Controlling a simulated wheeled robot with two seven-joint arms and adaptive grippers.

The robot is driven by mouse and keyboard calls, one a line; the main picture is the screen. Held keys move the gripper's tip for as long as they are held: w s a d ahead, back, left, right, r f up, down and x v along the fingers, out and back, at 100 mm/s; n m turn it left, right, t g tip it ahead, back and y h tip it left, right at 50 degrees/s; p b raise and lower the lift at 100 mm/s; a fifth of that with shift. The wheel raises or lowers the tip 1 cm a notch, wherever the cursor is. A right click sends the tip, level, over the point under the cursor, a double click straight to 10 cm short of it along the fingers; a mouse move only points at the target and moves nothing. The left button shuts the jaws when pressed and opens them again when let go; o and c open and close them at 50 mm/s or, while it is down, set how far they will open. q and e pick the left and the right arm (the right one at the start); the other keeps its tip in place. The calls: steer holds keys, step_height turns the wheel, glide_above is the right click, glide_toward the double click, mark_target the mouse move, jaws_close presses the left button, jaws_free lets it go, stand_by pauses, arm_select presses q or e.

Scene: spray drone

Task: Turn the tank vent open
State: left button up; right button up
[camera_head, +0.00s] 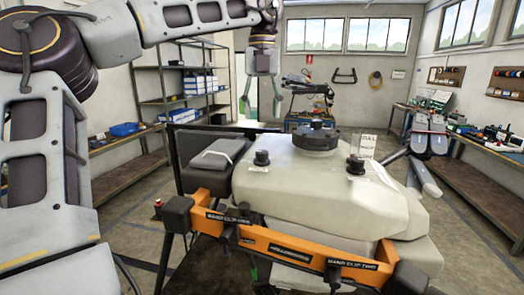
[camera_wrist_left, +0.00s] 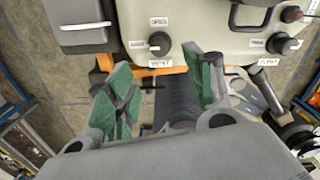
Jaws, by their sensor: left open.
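The off-white tank (camera_head: 320,190) of the spray drone fills the middle of the head view, with a large dark cap (camera_head: 315,138) on top. The vent knob (camera_head: 262,158) is a small black knob on the tank's left side. In the left wrist view, the vent knob (camera_wrist_left: 159,44) has a "VENT" label below it and a pale mark on its left side. My left gripper (camera_head: 261,112) points down, open and empty, apart from the knob. Its green finger pads frame the lower part of the wrist view, below the knob.
A second black knob (camera_head: 356,163) stands at the tank's right. A dark grey box (camera_head: 218,155) sits left of the tank. An orange bar (camera_head: 300,250) with clips runs along the front. Grey folded parts (camera_head: 430,135) stick up at the right. Shelves and benches line the walls.

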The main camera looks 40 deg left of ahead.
mark_target(262, 152)
arm_select(q)
steer(key=shift+f+p, duration=0.7)
steer(key=shift+f, duration=5.15)
steer(key=shift+c, duration=0.3)
steer(key=c, duration=0.9)
